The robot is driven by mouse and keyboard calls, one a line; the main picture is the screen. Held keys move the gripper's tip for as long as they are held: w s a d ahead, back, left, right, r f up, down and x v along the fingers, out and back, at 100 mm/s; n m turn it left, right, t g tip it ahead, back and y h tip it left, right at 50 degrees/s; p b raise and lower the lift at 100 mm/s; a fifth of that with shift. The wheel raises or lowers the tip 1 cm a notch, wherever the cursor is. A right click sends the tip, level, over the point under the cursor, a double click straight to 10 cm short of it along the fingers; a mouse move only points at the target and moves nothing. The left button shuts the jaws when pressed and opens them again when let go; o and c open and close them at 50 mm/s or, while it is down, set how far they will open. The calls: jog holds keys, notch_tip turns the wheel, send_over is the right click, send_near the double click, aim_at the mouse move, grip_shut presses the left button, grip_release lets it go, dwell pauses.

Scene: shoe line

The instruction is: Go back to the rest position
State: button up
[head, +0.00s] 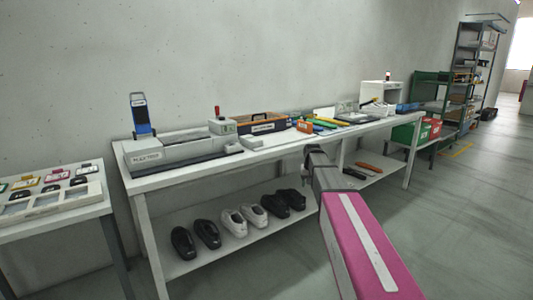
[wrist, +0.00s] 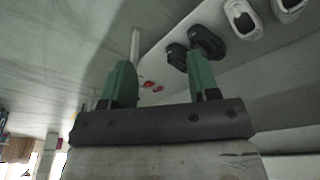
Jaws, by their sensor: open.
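My gripper (wrist: 160,68) has two green fingers spread apart in the wrist view, with nothing held between them. In the head view my magenta arm reaches out in front of the long white workbench (head: 290,143), and its fingers cannot be made out there. Two black shoes (wrist: 205,42) on the bench's lower shelf show beyond the right finger in the wrist view, apart from it.
The lower shelf (head: 205,262) holds black shoes (head: 207,234) and white shoes (head: 234,222). The benchtop bears a grey machine (head: 170,151) and an orange-and-black box (head: 263,124). A side table (head: 60,218) stands at left. Grey floor (head: 460,220) is open at right.

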jog(key=s+f, duration=0.6)
jog(key=s, duration=0.5)
jog(key=s+a+f+g, duration=0.1)
jog(key=s+f, duration=0.4)
jog(key=s, duration=0.5)
jog(key=s+f+g, duration=0.1)
jog(key=s+f, duration=0.5)
jog(key=s, duration=0.5)
jog(key=shift+s+a+f+n, duration=0.3)
jog(key=shift+s+a+n, duration=0.05)
jog(key=shift+a+n, duration=0.05)
